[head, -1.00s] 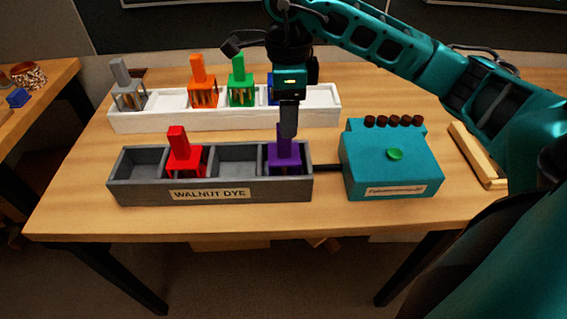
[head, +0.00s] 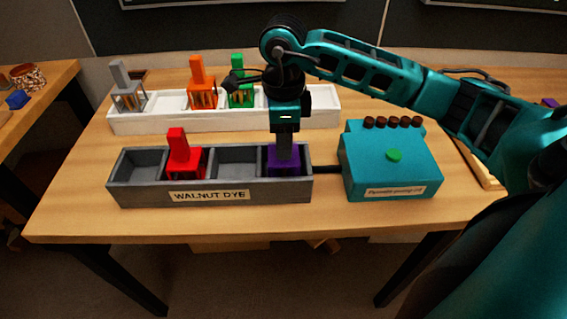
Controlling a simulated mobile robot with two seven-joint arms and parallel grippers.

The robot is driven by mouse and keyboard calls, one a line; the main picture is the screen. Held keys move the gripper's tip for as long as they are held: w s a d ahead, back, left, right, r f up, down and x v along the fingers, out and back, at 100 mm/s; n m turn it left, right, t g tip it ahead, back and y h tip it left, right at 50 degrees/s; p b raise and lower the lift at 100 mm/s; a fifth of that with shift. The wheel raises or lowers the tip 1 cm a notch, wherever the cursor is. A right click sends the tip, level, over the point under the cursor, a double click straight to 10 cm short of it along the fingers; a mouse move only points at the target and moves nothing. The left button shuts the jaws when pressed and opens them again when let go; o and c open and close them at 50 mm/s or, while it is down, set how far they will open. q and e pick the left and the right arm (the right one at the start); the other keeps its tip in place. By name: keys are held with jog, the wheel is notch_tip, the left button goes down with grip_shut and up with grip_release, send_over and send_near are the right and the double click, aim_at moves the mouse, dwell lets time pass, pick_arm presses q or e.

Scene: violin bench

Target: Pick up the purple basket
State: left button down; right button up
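The purple basket (head: 285,163) sits in the rightmost compartment of the grey trough labelled "WALNUT DYE" (head: 250,190). Only its lower body shows, and its upright handle is hidden behind the gripper. My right gripper (head: 285,152) points straight down from above, with its fingers at the handle, just over the basket's body. From this side I cannot see whether the fingers are apart or closed on the handle. My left gripper is not in view.
A red basket (head: 184,160) sits in the same trough. Behind it, a white trough (head: 150,122) holds grey (head: 127,92), orange (head: 200,88) and green (head: 240,90) baskets. A teal box (head: 375,175) with a green button stands close to the right.

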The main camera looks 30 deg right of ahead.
grip_shut()
jog(key=shift+r, duration=0.15)
dwell(0.4)
